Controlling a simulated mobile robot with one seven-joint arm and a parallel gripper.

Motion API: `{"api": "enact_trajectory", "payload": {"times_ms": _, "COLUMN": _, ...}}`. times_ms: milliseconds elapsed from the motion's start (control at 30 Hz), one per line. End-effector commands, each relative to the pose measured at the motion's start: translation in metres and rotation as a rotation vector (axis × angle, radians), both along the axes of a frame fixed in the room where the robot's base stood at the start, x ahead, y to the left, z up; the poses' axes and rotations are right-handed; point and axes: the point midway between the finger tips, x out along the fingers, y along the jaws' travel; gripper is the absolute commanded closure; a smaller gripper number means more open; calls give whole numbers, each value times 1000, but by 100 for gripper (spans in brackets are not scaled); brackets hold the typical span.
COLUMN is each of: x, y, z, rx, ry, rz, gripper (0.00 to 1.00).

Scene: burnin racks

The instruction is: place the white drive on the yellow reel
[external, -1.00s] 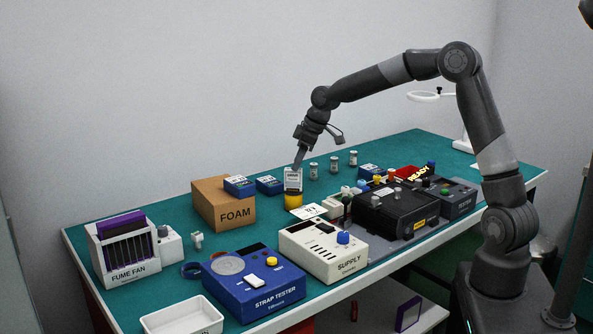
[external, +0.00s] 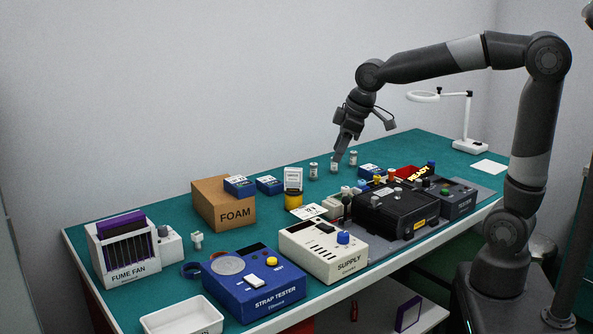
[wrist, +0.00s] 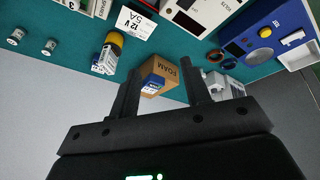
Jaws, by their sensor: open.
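The white drive (external: 293,179) stands upright on top of the yellow reel (external: 293,200), behind the supply box. In the wrist view the white drive (wrist: 105,60) and the yellow reel (wrist: 115,38) show left of my fingers, the drive against the reel's end. My gripper (external: 337,159) is to the right of the drive and a little higher, apart from it. In the wrist view my gripper (wrist: 160,67) has its two fingers spread, with nothing held between them.
The foam box (external: 222,205), with a blue drive on top, is left of the reel. Several small silver cans, one here (external: 314,169), stand to the right. The supply box (external: 323,250) and black tester case (external: 395,212) are in front.

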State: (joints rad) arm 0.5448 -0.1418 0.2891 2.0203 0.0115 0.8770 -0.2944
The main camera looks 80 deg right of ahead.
Motion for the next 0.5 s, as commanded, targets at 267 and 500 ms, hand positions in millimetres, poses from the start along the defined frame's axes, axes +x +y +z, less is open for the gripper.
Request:
{"api": "enact_trajectory", "payload": {"times_ms": 267, "x": -95, "y": 69, "z": 7, "rx": 12, "ry": -63, "rz": -5, "gripper": 57}}
{"api": "enact_trajectory", "payload": {"times_ms": 500, "x": -167, "y": 99, "z": -10, "rx": 84, "ry": -115, "rz": -6, "gripper": 57}}
